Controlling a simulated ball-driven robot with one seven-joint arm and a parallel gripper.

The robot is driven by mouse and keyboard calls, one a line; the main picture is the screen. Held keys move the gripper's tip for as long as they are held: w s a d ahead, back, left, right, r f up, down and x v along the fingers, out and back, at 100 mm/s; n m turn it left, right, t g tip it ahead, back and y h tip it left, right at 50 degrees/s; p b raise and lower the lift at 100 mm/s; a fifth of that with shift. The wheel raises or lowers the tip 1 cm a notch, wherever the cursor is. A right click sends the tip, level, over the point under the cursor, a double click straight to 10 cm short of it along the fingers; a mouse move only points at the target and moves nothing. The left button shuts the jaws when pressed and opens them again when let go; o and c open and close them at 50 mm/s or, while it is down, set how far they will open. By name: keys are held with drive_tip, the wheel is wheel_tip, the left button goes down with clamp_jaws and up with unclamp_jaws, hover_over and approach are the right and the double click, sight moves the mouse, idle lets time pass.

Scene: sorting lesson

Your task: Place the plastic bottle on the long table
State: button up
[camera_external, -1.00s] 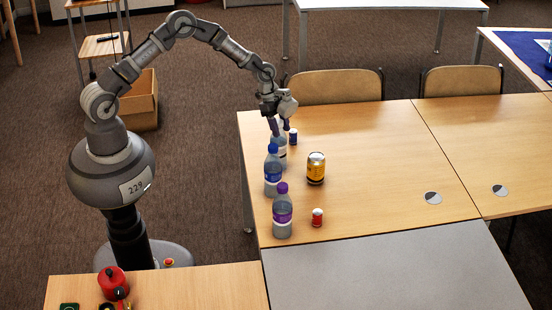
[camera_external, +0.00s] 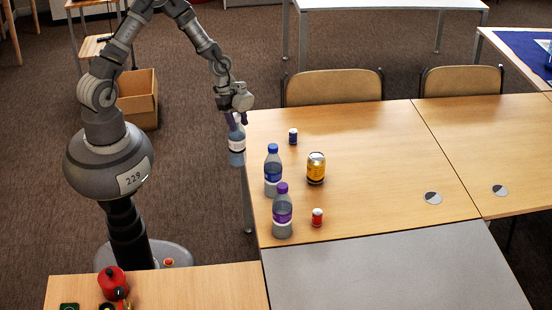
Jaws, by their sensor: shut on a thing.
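My gripper (camera_external: 236,118) is shut on the top of a plastic bottle (camera_external: 237,146) with a white label. This bottle hangs upright just off the left edge of the wooden table (camera_external: 375,140), over the floor. Its cap is mostly hidden by the fingers. A blue-capped plastic bottle (camera_external: 273,172) and a purple-capped plastic bottle (camera_external: 282,213) stand upright on the left part of the wooden table. My gripper is up and to the left of both. I cannot tell which table is the long table.
A grey table (camera_external: 390,275) adjoins in front. A cardboard box (camera_external: 138,100) stands on the floor.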

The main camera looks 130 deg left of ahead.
drive_tip(key=shift+s+d, duration=0.35)
drive_tip(key=shift+d, duration=0.1)
drive_tip(key=w+d+m+b, duration=0.1)
drive_tip(key=w+d, duration=1)
drive_tip(key=d, duration=0.5)
drive_tip(key=w+d+m+b, duration=0.1)
drive_tip(key=w+d, duration=1)
drive_tip(key=d, duration=0.5)
drive_tip(key=shift+w+d+f+h, duration=0.15)
drive_tip(key=shift+w+f+h, duration=0.15)
drive_tip(key=shift+h, duration=0.1)
drive_tip(key=shift+m, duration=0.5)
drive_tip(key=d, duration=0.8)
drive_tip(key=d+r+b, duration=0.1)
drive_tip(key=d, duration=0.3)
drive_tip(key=shift+w, duration=0.4)
clamp_jaws()
